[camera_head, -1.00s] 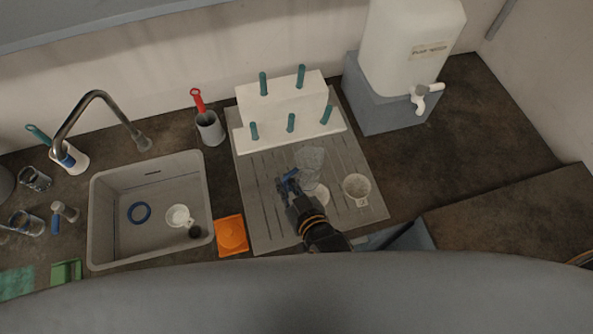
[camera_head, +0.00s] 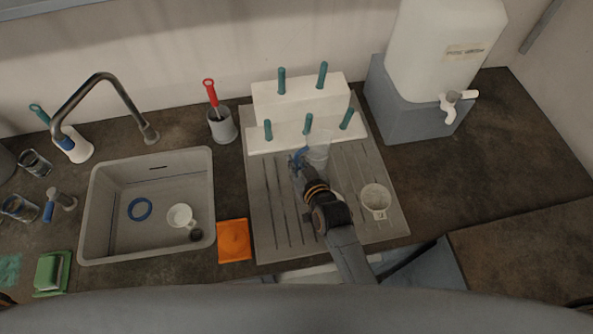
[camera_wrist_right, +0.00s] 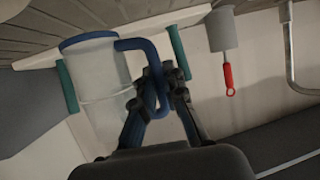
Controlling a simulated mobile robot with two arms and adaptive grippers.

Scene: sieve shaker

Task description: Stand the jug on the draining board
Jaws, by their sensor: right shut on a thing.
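The jug (camera_head: 318,150) is clear with a blue handle. My right gripper (camera_head: 298,160) is shut on that handle, at the left of the jug's body. In the right wrist view the jug (camera_wrist_right: 95,85) shows large, its blue-edged end towards the grooved board, and the gripper's fingers (camera_wrist_right: 160,85) close around the blue handle. The jug is over the back of the grey draining board (camera_head: 280,215), close to the white peg rack. I cannot tell whether it touches the board. My left gripper is not in view.
The white rack (camera_head: 300,100) with teal pegs stands behind the jug. A whitish beaker (camera_head: 375,198) stands on the board's right part. The sink (camera_head: 100,210) and an orange item (camera_head: 234,240) lie left. A grey pot (camera_head: 222,126) with a red-handled brush stands back left.

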